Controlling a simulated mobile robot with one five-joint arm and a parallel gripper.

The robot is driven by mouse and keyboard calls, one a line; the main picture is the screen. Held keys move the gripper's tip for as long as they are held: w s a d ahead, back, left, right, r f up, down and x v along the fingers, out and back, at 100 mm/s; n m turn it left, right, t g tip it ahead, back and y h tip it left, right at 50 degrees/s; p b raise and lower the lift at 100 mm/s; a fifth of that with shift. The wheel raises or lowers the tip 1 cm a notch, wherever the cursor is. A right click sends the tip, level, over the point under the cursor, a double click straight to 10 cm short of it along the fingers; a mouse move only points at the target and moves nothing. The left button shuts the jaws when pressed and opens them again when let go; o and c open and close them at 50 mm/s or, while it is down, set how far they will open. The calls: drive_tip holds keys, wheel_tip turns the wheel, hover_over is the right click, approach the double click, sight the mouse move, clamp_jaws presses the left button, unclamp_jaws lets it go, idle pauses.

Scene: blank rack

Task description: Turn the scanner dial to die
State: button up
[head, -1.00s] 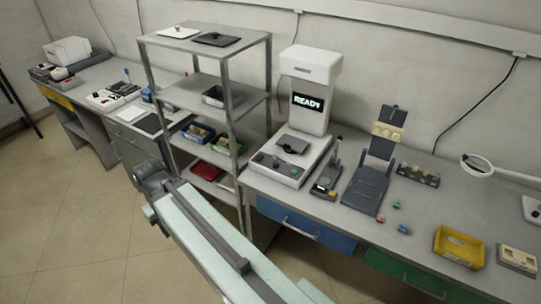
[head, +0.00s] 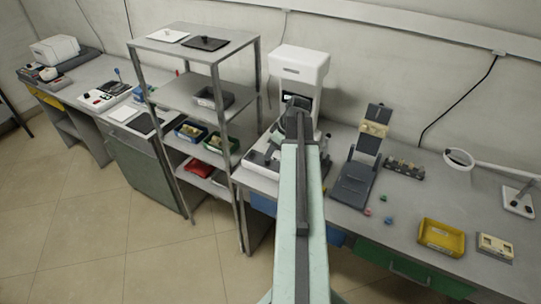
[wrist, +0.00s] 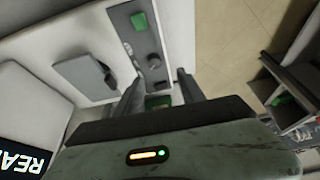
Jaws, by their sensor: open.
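The scanner is a white machine with a tall head (head: 300,62) on the bench; my arm covers most of its screen and front panel in the head view. In the wrist view its white base carries a grey plate with a black knob (wrist: 88,76). Beside it is a grey control strip with a green button (wrist: 139,21) and a dark round dial (wrist: 154,62). My gripper (wrist: 160,88) is open and empty, its fingers over the near end of the strip, just past this dial. A small green patch shows between them. I cannot read dial markings or tell whether a finger touches anything.
A metal shelf rack (head: 218,85) with trays stands left of the scanner. Right of it are a dark stand (head: 357,175), a yellow bin (head: 441,238) and a magnifier lamp (head: 459,158). Part of the READY screen (wrist: 22,155) shows in the wrist view.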

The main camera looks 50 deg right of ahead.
sight(269, 162)
drive_tip(key=b+x, duration=0.5)
drive_tip(key=d+b+x, duration=0.1)
drive_tip(key=b+x, duration=0.1)
drive_tip(key=shift+s+f+b, duration=0.1)
drive_tip(key=shift+f+b, duration=0.2)
drive_tip(key=shift+f, duration=0.15)
drive_tip(key=shift+r, duration=0.15)
